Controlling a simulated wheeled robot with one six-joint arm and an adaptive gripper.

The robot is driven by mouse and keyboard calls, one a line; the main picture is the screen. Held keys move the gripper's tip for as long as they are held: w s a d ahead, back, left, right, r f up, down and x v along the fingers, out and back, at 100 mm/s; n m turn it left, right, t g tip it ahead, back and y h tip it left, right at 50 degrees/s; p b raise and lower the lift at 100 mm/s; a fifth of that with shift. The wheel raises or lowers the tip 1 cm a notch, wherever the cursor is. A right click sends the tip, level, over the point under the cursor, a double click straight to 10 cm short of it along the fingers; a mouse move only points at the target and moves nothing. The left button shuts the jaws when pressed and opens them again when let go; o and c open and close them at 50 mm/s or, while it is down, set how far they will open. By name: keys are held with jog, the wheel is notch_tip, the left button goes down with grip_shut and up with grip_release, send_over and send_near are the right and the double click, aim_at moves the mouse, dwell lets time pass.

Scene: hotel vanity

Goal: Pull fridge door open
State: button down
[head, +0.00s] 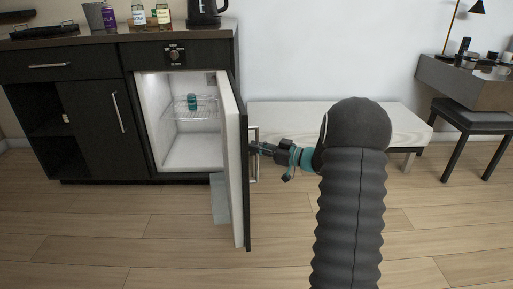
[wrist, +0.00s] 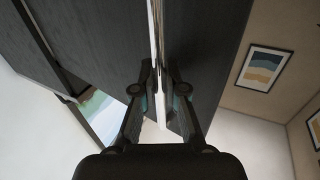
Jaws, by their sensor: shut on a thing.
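The fridge (head: 190,150) is built into the dark cabinet, and its lit white inside shows in the head view. Its door (head: 232,165) stands wide open, swung out towards me and seen nearly edge-on. A metal handle (head: 253,170) is on the door's dark outer face. My gripper (head: 257,148) is at this handle from the right, shut on it. In the wrist view my gripper (wrist: 160,85) has its fingers on either side of the pale handle bar (wrist: 155,30); the exact contact is hard to see.
A wire shelf (head: 195,112) in the fridge holds a small teal can (head: 192,102). A pale bench (head: 290,115) stands behind my gripper by the wall. A kettle (head: 205,12) and bottles (head: 138,15) stand on the counter. The wooden floor (head: 180,240) in front is clear.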

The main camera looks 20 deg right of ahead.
jog(key=c, duration=1.2)
grip_release()
jog(key=shift+r, duration=0.1)
jog(key=shift+s, duration=0.1)
jog(key=v, duration=1.2)
